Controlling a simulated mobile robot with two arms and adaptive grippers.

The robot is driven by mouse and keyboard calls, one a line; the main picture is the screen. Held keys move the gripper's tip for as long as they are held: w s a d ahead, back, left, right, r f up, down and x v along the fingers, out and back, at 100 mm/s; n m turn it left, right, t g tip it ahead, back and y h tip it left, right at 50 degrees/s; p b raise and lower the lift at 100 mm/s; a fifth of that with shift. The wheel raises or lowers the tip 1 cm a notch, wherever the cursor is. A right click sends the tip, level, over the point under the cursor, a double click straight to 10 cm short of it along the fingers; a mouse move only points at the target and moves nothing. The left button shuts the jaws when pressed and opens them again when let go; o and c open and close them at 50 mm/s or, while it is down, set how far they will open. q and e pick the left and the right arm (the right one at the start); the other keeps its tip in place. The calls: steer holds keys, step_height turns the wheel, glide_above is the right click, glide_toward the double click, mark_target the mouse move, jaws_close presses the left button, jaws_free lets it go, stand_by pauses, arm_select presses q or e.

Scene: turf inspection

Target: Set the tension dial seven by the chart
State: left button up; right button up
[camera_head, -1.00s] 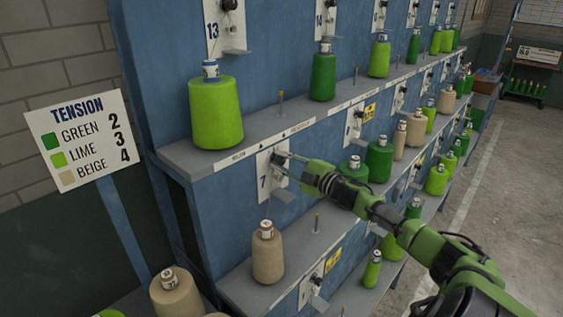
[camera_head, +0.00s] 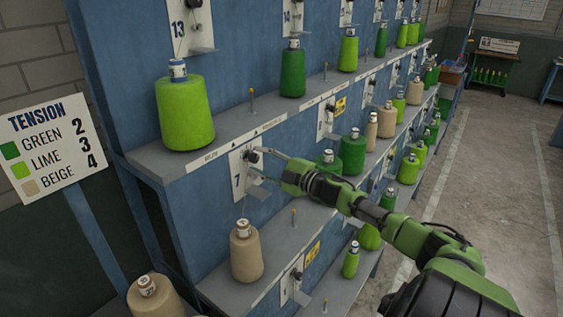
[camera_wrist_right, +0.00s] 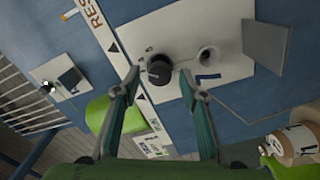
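The plate marked 7 (camera_head: 238,184) is on the blue frame below the upper shelf. Its black dial knob (camera_head: 252,156) also shows in the right wrist view (camera_wrist_right: 159,70), with small marks beside it. My right gripper (camera_head: 262,163) is at this plate; in the wrist view its open fingers (camera_wrist_right: 159,77) stand on either side of the knob with visible gaps. A beige cone (camera_head: 246,256) stands on the shelf below the plate. The tension chart (camera_head: 50,150) reads green 2, lime 3, beige 4. The knob's setting is too small to read. My left gripper is not in view.
A lime cone (camera_head: 185,112) stands on the upper shelf (camera_head: 215,155) under plate 13 (camera_head: 184,28). A grey flap (camera_wrist_right: 266,46) sticks out near the knob. More cones and dial plates run along the frame to the right. The floor (camera_head: 490,190) at right is clear.

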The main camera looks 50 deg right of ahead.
steer(key=s, duration=0.9)
steer(key=shift+s+d, duration=0.4)
steer(key=shift+d, duration=0.05)
